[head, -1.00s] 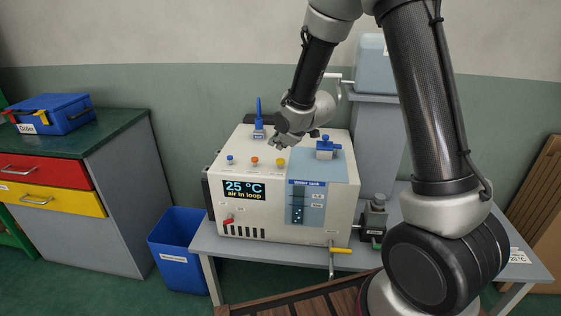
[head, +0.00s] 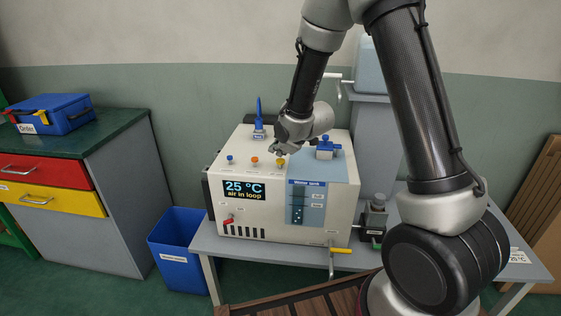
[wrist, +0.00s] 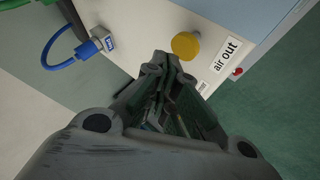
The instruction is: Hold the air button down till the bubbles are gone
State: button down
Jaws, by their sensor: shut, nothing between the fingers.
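The yellow air button (head: 280,163) stands on top of a cream machine (head: 262,224). In the wrist view the yellow button (wrist: 186,45) has a label (wrist: 226,55) beside it reading "air out". My gripper (head: 277,151) is shut and empty, just above the button; its fingertips (wrist: 168,66) show close to it. I cannot tell whether they touch. The machine's display (head: 244,190) reads "25 °C air in loop". The water tank window (head: 298,203) on the front shows pale bubbles in a dark column.
A blue button (head: 229,160) and an orange button (head: 254,162) sit left of the yellow one. A blue plug (head: 259,130) stands behind and a blue cap (head: 325,148) to the right. A yellow-handled valve (head: 341,251) juts from the front.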

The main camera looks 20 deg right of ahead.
aim_at(278, 161)
jog(key=shift+f, duration=0.15)
dwell(0.7)
jog(key=shift+f, duration=0.3)
jog(key=shift+f, duration=0.45)
dwell(1.4)
jog(key=shift+r, duration=0.1)
dwell(2.6)
jog(key=shift+r, duration=0.8)
jog(key=shift+r, duration=2.5)
